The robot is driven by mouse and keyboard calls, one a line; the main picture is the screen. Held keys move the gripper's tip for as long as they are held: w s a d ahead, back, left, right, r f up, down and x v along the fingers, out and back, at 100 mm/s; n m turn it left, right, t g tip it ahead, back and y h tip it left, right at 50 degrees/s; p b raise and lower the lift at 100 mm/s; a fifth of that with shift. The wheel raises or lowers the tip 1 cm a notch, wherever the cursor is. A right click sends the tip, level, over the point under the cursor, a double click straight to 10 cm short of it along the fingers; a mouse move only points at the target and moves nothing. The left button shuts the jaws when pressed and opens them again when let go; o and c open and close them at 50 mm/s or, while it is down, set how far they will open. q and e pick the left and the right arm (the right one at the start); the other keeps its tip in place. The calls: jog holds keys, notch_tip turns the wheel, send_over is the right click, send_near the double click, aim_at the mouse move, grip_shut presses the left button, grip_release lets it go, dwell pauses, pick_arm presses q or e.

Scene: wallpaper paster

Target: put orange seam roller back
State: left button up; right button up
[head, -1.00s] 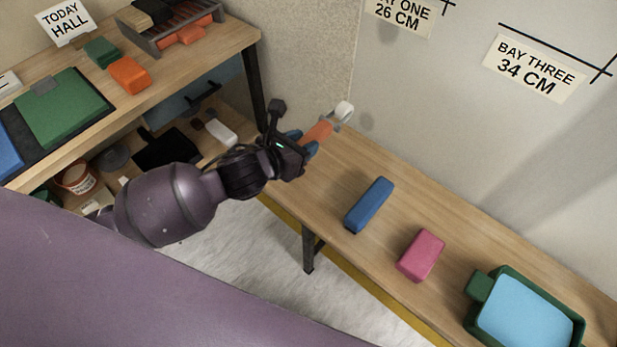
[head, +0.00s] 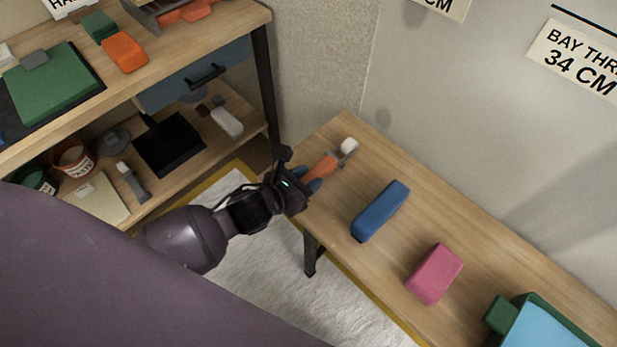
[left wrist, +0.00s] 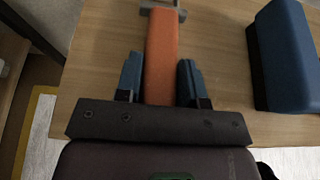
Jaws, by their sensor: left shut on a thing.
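The orange seam roller (head: 323,168) has an orange handle and a white wheel at its far end. My left gripper (head: 309,182) is shut on its handle, at the left end of the wooden bench. In the left wrist view the orange handle (left wrist: 161,55) runs straight out between the two blue fingers, with the wheel end cut off by the top edge. I cannot tell whether the roller touches the bench top. My right gripper is not in view.
On the bench (head: 335,225) are a blue block (head: 380,210), a pink block (head: 434,274) and a green tray (head: 545,303). At left, a shelf unit (head: 190,55) holds an orange block (head: 125,53), a green mat (head: 50,82) and a rack (head: 158,14). Its lower shelf holds tubs and tools.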

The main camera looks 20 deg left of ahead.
pick_arm(q)
jog(key=shift+f, duration=0.15)
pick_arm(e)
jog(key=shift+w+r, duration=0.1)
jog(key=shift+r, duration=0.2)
pick_arm(q)
jog(key=shift+f, duration=0.25)
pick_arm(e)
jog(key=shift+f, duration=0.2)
pick_arm(q)
jog(key=o, duration=1)
jog(key=shift+f, duration=0.1)
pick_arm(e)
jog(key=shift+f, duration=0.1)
